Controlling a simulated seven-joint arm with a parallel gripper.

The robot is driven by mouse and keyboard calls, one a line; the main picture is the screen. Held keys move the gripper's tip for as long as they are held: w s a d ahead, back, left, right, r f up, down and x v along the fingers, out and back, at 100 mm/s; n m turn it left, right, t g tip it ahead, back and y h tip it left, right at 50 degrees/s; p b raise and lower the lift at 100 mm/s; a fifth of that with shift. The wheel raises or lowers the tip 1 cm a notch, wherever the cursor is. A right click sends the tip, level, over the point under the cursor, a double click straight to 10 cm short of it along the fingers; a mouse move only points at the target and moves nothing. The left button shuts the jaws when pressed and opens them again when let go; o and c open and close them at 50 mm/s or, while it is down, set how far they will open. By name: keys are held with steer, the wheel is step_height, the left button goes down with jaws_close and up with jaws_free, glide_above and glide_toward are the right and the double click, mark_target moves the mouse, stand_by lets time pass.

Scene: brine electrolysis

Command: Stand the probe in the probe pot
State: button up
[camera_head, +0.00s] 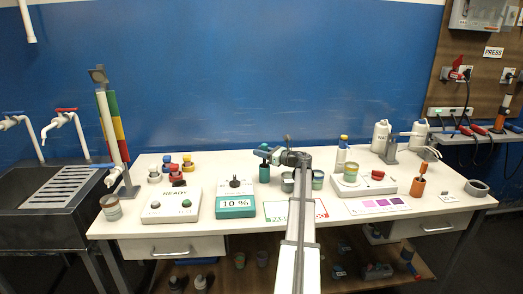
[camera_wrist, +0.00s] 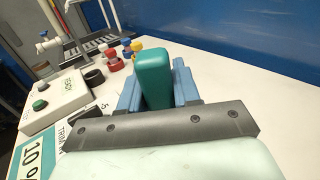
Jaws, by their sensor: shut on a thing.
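My gripper (camera_head: 266,152) is over the back middle of the white bench, its jaws pointing left in the head view. In the wrist view, its blue fingers (camera_wrist: 158,88) are shut on a teal, round-edged block, which I take to be the probe's handle (camera_wrist: 153,75). The probe's lower end is hidden in the wrist view. Directly below the gripper in the head view is a dark green cylinder (camera_head: 264,174), perhaps the probe pot. I cannot tell whether the probe's tip is inside it or above it.
A teal unit reading 10 % (camera_head: 235,206) and the READY box (camera_head: 167,203) stand to the left. Cups (camera_head: 288,182) stand right of the green cylinder, close to my arm. Farther right are a stirrer unit (camera_head: 362,184) and an orange pot (camera_head: 417,188) holding a tool.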

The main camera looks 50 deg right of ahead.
steer(key=shift+f, duration=0.15)
steer(key=o, duration=1.1)
steer(key=shift+o, duration=0.2)
steer(key=shift+s, duration=0.1)
steer(key=s+d, duration=0.2)
steer(key=s, duration=1.1)
steer(key=shift+s, duration=0.2)
